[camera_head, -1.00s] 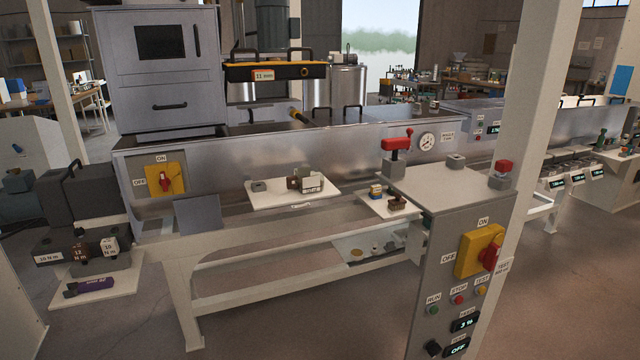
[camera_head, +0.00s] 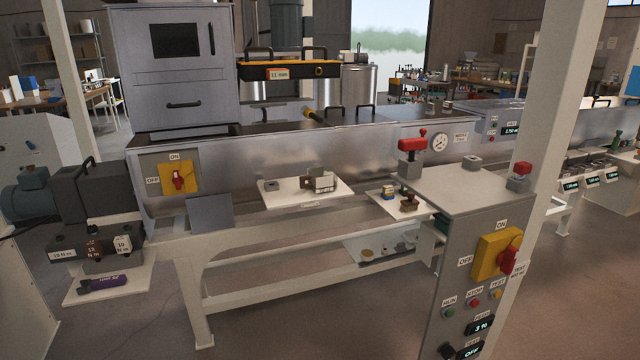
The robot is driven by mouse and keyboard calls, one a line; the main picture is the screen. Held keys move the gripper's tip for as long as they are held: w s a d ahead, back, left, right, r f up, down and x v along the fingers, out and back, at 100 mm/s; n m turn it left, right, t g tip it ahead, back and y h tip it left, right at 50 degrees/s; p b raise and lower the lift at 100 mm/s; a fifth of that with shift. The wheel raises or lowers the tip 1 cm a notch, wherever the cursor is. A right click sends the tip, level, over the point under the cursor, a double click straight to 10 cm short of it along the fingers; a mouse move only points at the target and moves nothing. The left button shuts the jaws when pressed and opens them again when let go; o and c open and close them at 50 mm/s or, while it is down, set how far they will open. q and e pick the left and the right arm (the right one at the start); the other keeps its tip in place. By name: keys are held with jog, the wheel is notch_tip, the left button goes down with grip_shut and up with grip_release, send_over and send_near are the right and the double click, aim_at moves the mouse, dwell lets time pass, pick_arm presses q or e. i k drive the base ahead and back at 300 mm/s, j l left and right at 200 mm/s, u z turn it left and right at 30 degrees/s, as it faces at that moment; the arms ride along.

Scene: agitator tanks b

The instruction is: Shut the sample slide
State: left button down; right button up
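No part in view carries a readable label naming the sample slide, so I cannot tell which one it is. Neither of my grippers shows.
A grey control cabinet (camera_head: 455,240) with a yellow and red switch stands at the front right, beside a pale post (camera_head: 545,110). A motor unit (camera_head: 75,195) and a shelf with a purple item (camera_head: 110,283) stand at the left. The floor in front is clear.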

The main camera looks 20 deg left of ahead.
aim_at(264, 116)
jog(key=i+j+z, duration=0.1)
jog(key=i+j, duration=0.15)
jog(key=j, duration=0.15)
jog(key=i+j+z, duration=0.1)
jog(key=i+j, duration=0.15)
jog(key=j, duration=0.15)
jog(key=i+j, duration=0.25)
jog(key=j, duration=0.15)
jog(key=z, duration=0.05)
